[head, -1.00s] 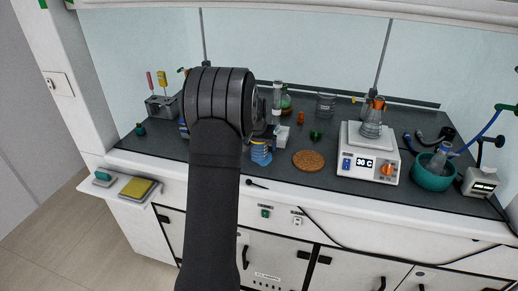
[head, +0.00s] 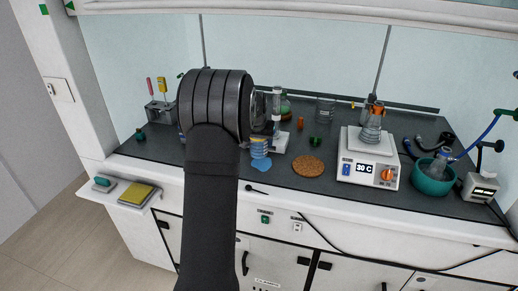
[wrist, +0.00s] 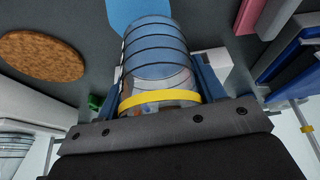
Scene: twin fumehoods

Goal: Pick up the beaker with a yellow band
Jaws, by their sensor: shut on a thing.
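The beaker with a yellow band (wrist: 160,101) is clear, with dark rings around it. It sits between the blue fingers of my gripper (wrist: 159,78) in the wrist view, which are shut on it from both sides. In the head view the lower part of the beaker (head: 259,148) shows just right of my arm, a little above a blue mat (head: 261,163). My arm hides its upper part and most of the gripper there.
A round cork mat (head: 308,166) lies to the right, with a hotplate (head: 368,170) holding an orange-topped flask beyond it. A stand with a glass cylinder (head: 276,112) is close behind the beaker. A teal bowl (head: 434,178) stands far right.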

